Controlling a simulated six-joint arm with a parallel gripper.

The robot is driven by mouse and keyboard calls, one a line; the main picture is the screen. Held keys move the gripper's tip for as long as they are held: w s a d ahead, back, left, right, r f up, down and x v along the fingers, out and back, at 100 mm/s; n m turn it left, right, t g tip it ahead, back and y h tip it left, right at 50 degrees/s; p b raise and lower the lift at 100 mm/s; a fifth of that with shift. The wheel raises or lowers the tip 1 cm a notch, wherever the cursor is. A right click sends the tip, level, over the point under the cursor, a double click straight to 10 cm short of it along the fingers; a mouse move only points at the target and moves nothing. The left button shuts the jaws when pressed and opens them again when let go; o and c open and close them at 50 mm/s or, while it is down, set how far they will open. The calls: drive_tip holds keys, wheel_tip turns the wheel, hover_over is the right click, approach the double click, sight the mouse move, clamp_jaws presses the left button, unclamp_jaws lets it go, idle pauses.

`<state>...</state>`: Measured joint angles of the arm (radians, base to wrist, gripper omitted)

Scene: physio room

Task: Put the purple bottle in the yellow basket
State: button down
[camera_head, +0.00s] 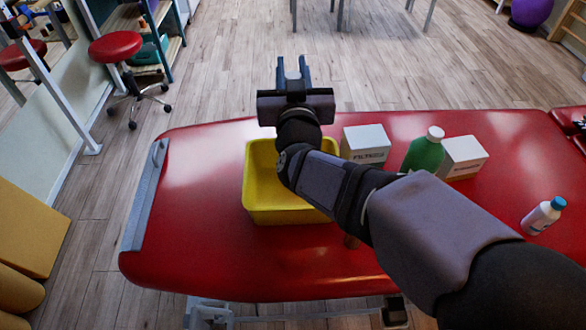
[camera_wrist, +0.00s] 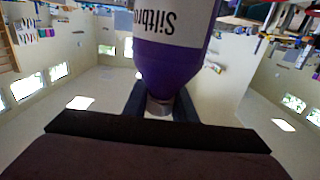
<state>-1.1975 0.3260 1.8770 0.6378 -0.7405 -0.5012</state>
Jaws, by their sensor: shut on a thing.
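A purple bottle (camera_wrist: 168,70) with a white label fills the upper middle of the wrist view. Its narrow neck end lies between the two dark fingers of my gripper (camera_wrist: 160,104), which is shut on it. In the head view my gripper (camera_head: 293,70) is raised, beyond the far edge of the red table in the picture. The bottle cannot be made out there. The yellow basket (camera_head: 262,214) stands on the table, nearer than the gripper. My arm crosses over its right part and hides some of its inside.
On the red treatment table (camera_head: 200,235) stand a white box (camera_head: 365,143), a green bottle (camera_head: 424,155), another white box (camera_head: 464,157) and a white bottle with a blue cap (camera_head: 543,216), all right of the basket. The table left of the basket is clear. A red stool (camera_head: 116,47) stands on the floor.

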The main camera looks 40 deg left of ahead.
wheel_tip(320, 180, down, 21)
drive_tip(key=shift+p, duration=0.35)
idle(0.8)
drive_tip(key=shift+f, duration=0.3)
drive_tip(key=c, duration=1.5)
unclamp_jaws()
drive_tip(key=shift+o, duration=0.2)
drive_tip(key=b+v, duration=0.2)
drive_tip(key=v, duration=1)
drive_tip(key=shift+r, duration=0.2)
